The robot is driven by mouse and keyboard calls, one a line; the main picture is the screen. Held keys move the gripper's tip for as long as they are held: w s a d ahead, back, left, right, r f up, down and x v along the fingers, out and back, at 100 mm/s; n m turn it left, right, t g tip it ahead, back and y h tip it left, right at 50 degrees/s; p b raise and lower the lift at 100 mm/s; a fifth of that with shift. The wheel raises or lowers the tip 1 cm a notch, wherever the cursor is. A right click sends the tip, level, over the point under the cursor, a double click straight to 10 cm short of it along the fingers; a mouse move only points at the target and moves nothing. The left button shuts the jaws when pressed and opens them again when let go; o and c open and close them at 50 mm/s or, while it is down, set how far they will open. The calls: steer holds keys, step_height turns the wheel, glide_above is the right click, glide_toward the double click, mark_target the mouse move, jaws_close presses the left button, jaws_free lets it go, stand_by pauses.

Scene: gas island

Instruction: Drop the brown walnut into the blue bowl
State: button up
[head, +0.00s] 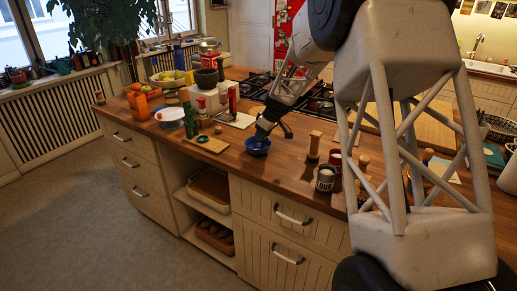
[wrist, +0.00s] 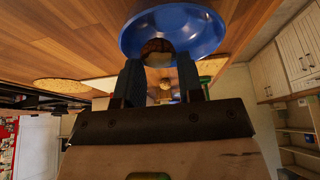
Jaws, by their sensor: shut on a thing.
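The blue bowl (head: 258,149) stands near the front edge of the wooden counter in the head view. It fills the top of the wrist view (wrist: 205,38). My gripper (head: 263,134) points down at the bowl, with its tips at or just above the rim. In the wrist view my gripper's two fingers (wrist: 160,64) are closed on the brown walnut (wrist: 157,47), which shows against the inside of the bowl. I cannot tell whether the walnut touches the bowl. The walnut is hidden in the head view.
Left of the bowl lie a small wooden board (head: 205,144) and a green bottle (head: 190,123). A gas hob (head: 320,100) lies behind. Bare counter surrounds the bowl's front.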

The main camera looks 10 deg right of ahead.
steer(key=shift+f, duration=0.3)
steer(key=o, duration=0.9)
steer(key=shift+c, duration=0.2)
steer(key=shift+r, duration=0.1)
steer(key=v, duration=0.7)
steer(key=shift+r, duration=0.25)
steer(key=shift+s+d, duration=0.15)
steer(key=shift+s+r, duration=0.1)
